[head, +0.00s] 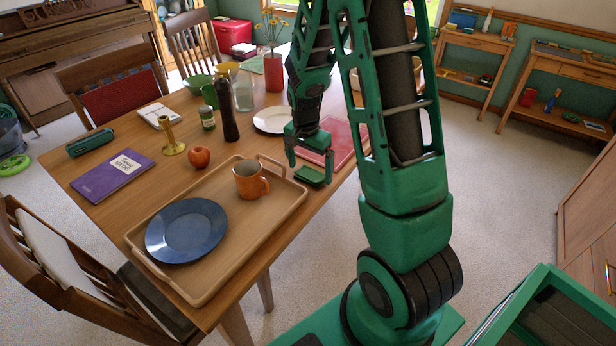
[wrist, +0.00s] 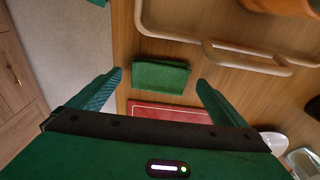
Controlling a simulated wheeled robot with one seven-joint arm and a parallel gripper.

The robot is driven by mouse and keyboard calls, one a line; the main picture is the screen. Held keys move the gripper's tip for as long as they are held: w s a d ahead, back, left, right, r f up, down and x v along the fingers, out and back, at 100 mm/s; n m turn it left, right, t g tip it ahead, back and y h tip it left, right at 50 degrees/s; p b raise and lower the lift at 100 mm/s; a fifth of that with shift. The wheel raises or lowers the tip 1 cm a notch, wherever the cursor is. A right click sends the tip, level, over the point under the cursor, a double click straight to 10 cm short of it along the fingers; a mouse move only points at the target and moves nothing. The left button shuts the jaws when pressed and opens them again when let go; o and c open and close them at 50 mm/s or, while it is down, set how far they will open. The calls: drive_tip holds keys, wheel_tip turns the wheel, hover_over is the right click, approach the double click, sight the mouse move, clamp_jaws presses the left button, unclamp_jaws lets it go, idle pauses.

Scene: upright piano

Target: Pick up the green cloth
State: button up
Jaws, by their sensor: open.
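The green cloth (wrist: 160,77) is a small folded, ribbed rectangle lying flat on the wooden table, between the tray and the red mat in the wrist view. In the head view the cloth (head: 309,175) shows near the table's right edge, partly hidden by my gripper. My gripper (head: 309,172) is above the cloth. In the wrist view my gripper (wrist: 160,82) is open, its two green fingers apart and one on each side of the cloth. Nothing is held. The height of the fingertips above the table is hard to tell.
A wooden tray (head: 136,239) with a blue plate (head: 186,230) and an orange mug (head: 250,181) lies close to the cloth. A red mat (head: 340,143) is on the other side.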

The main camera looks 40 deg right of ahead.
sight(310, 172)
drive_tip(key=shift+d+f, duration=0.15)
drive_tip(key=shift+f, duration=0.5)
drive_tip(key=c, duration=1.2)
wheel_tip(310, 172, up, 10)
